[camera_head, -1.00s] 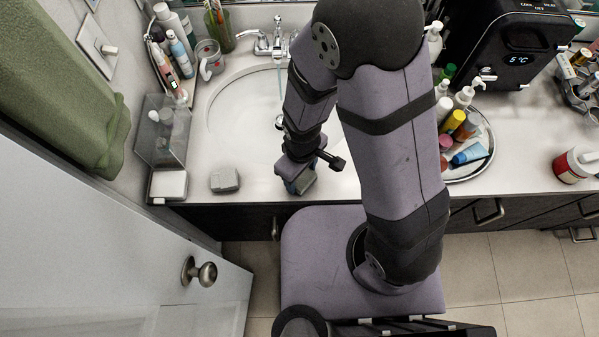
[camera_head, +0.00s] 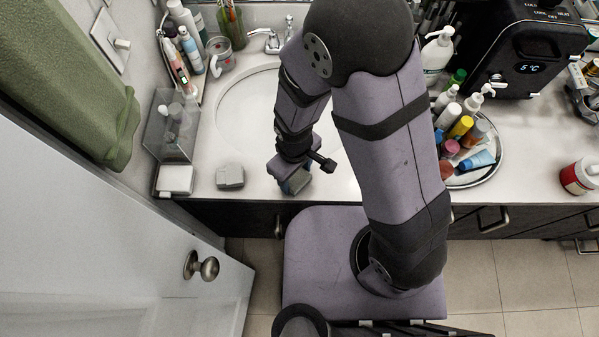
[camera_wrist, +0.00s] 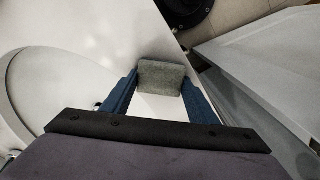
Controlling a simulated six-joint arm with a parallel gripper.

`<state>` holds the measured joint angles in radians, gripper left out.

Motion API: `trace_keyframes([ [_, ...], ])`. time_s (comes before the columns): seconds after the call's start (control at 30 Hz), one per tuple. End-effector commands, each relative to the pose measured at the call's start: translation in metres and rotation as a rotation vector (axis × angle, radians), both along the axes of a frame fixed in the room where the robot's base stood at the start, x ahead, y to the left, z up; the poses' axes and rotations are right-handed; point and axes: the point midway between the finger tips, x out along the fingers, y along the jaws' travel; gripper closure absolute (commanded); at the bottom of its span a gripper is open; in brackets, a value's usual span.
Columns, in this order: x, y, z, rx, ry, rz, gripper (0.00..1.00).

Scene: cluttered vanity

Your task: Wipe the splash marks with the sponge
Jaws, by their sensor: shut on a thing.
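My gripper (camera_head: 295,186) is low over the front strip of the counter (camera_head: 335,180), just in front of the sink. In the wrist view its two blue fingers are shut on a grey-green sponge (camera_wrist: 162,77), which sits between their tips. The sponge also shows, partly covered by the fingers, in the head view (camera_head: 300,181). It is at or close to the counter top; I cannot tell if it touches. I cannot make out any splash marks; my arm hides part of the counter and basin.
A small grey block (camera_head: 229,175) lies left of my gripper. A white dish (camera_head: 174,179) and a clear box (camera_head: 170,135) stand farther left. The sink basin (camera_head: 240,105) is behind. A round tray (camera_head: 493,160) of bottles stands right of my arm.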

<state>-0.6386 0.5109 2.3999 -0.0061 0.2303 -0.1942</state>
Motion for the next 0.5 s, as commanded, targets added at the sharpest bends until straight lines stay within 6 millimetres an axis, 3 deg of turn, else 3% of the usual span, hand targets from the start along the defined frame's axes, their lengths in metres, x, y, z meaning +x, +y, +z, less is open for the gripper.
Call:
trace_keyframes([
  [0.5, 0.002, 0.017, 0.000, 0.006, -0.007, 0.004, 0.79],
])
